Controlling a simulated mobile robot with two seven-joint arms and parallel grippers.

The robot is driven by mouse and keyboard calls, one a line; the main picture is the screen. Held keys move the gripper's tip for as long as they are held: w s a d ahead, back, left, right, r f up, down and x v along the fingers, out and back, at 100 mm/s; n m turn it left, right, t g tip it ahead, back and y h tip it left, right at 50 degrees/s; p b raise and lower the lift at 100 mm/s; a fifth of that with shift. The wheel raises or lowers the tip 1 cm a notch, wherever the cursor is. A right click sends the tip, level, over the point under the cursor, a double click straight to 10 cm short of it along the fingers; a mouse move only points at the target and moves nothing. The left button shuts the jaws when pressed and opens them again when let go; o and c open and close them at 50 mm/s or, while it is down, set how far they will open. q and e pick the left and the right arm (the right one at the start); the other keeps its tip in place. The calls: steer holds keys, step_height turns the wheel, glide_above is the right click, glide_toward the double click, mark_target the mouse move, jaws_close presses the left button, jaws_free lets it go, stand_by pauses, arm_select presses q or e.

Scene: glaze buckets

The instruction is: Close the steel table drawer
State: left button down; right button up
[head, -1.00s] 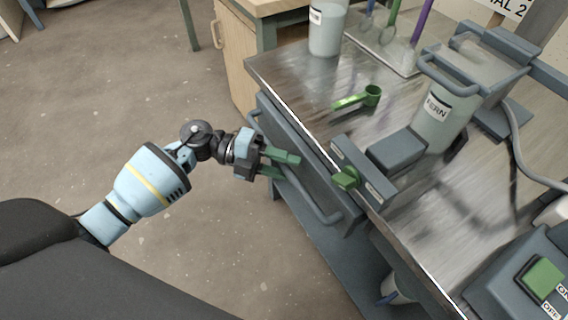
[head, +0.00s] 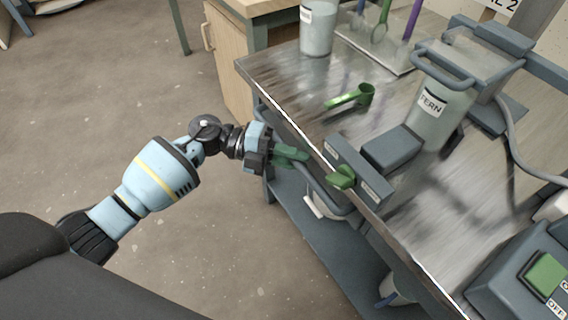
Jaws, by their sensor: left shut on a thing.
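The steel table (head: 300,85) has a grey drawer (head: 283,128) along its near left side. The drawer front now lies close under the table's edge; I cannot tell whether a small gap is left. Its grey bar handle (head: 328,198) runs along the front. My left gripper (head: 292,156), with green fingers, is at the far part of the handle and shut on it. The fingers hide that part of the handle. My right gripper is not in view.
On the tabletop are a green scoop (head: 352,97), a pale container (head: 318,28), a FERN-labelled bucket (head: 440,108) in a grey machine with a green knob (head: 342,177), and a green-button box (head: 545,274). A lower shelf (head: 315,235) holds containers. Floor at left is clear.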

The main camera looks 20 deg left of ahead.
arm_select(q)
steer(key=shift+w, duration=0.2)
steer(key=c, duration=1.4)
jaws_free()
steer(key=shift+d+r, duration=0.1)
steer(key=shift+r, duration=0.05)
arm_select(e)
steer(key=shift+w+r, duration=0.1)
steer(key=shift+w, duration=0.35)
arm_select(q)
steer(key=shift+o, duration=0.2)
steer(key=shift+a+r, duration=0.1)
steer(key=shift+a, duration=0.2)
steer(key=a, duration=0.7)
steer(key=shift+s+a+r+p, duration=0.2)
steer(key=shift+s+p, duration=0.1)
steer(key=shift+s, duration=0.15)
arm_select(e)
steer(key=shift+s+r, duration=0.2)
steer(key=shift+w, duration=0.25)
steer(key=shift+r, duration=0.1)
